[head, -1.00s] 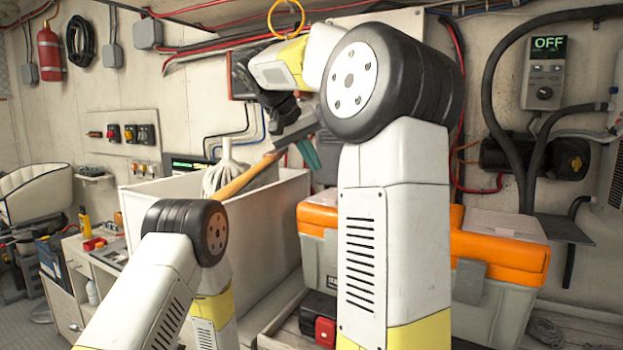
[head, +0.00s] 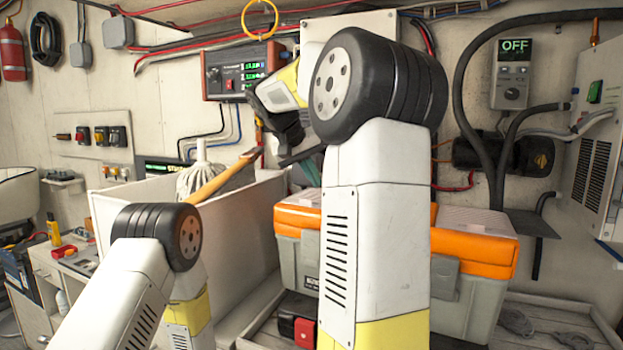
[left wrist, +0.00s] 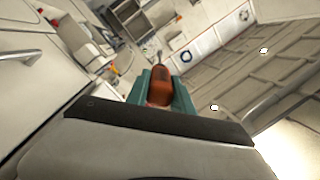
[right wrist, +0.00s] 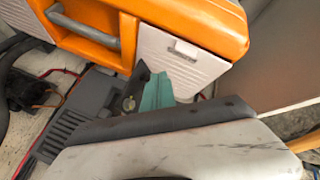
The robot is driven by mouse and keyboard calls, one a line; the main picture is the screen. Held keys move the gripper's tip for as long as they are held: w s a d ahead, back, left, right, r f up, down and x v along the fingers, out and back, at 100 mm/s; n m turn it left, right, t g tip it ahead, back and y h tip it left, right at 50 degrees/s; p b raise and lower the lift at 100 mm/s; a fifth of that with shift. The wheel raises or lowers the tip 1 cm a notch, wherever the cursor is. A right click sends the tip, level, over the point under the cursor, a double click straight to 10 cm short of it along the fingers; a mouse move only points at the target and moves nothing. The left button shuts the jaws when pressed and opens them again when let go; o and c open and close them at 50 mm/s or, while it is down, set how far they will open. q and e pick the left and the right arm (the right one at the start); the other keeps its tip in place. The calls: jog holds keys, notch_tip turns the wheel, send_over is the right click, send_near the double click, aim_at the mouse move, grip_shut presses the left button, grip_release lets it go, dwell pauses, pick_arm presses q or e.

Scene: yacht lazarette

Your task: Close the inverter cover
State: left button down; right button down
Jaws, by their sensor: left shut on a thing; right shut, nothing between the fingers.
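I cannot tell for certain which part is the inverter cover. A pale flat panel (head: 385,28) on the back wall is partly hidden behind my right arm. A white louvred box (head: 592,150) with a green switch hangs at the right edge. My right gripper (head: 310,170) is near the middle of the head view, below a red-framed unit with green displays (head: 238,72). Its teal fingers (right wrist: 157,92) are shut and empty in the right wrist view. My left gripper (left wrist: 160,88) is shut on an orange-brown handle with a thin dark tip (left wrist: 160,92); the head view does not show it.
A white open bin (head: 125,205) holds a mop (head: 200,178); a wooden handle (head: 222,176) slants near my right gripper. A control box reading OFF (head: 513,75) and black hoses are on the right wall.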

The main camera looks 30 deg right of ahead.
jog(key=shift+s+d+n, duration=0.3)
jog(key=shift+d, duration=0.2)
jog(key=d+n+t, duration=0.1)
jog(key=d, duration=0.4)
jog(key=d+n+t+y, duration=0.1)
jog(key=d+n, duration=0.1)
jog(key=d, duration=0.3)
jog(key=d+n+y, duration=0.1)
jog(key=d+n, duration=0.1)
jog(key=d, duration=0.4)
jog(key=shift+s+t, duration=0.25)
jog(key=shift+t, duration=0.15)
jog(key=shift+w+d, duration=0.25)
jog(key=shift+d, duration=0.3)
jog(key=shift+d+r, duration=0.1)
jog(key=shift+d, duration=0.2)
